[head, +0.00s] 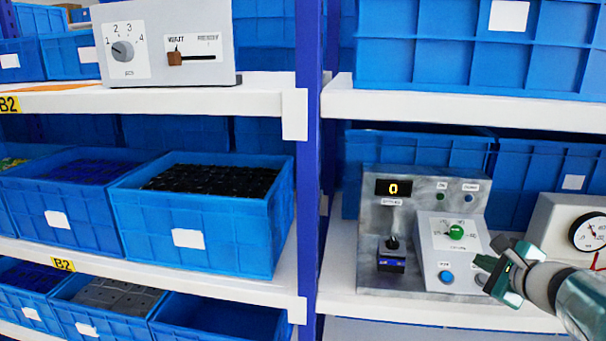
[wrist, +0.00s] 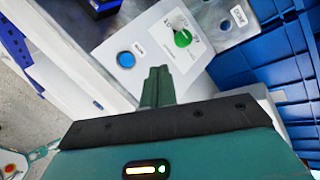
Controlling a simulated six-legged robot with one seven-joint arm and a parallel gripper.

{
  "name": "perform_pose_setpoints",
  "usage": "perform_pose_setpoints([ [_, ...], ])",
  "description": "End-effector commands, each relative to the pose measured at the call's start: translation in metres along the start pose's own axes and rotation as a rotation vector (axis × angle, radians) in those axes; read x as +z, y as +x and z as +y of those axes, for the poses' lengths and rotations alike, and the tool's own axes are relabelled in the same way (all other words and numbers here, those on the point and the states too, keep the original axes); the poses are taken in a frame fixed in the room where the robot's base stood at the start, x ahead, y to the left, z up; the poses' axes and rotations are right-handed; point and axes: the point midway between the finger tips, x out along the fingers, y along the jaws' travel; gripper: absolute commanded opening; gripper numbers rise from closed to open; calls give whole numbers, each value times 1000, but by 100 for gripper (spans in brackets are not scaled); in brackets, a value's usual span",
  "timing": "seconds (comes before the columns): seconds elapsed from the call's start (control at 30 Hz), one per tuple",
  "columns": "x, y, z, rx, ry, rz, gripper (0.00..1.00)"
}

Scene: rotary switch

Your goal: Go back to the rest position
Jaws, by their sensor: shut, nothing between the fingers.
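My gripper (head: 490,264) is at the lower right of the head view, in front of the grey control panel (head: 378,275). Its two green fingers are shut together and empty; they also show in the wrist view (wrist: 158,82). The panel's green rotary knob (head: 456,232) sits on a white sloped plate, just up and left of my gripper. In the wrist view the green knob (wrist: 183,38) is beyond the fingertips, apart from them. A blue button (head: 446,277) is on the same plate; it also shows in the wrist view (wrist: 125,59). The display (head: 393,188) reads 0.
A pressure gauge box (head: 568,225) stands right of the panel, behind my arm. Blue bins (head: 215,235) fill the shelves at left and behind. A blue upright post (head: 309,150) divides the shelves. Another grey switch box (head: 205,20) stands on the upper left shelf.

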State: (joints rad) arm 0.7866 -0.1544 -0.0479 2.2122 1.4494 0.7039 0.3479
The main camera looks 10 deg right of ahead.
Motion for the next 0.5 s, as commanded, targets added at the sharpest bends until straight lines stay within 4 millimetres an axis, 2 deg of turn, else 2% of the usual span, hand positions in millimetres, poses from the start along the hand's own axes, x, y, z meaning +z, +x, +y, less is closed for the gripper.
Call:
perform_pose_setpoints([
  [0.03, 26, 1, 16, 51, -97, -33, 0],
  [0.07, 41, 0, 27, 87, -165, -53, 0],
  [0.2, 107, -14, 92, 272, -556, -161, 0],
  [0.33, 145, -39, 149, 417, -933, -256, 0],
  [0.5, 164, -81, 208, 561, -1438, -357, 0],
])
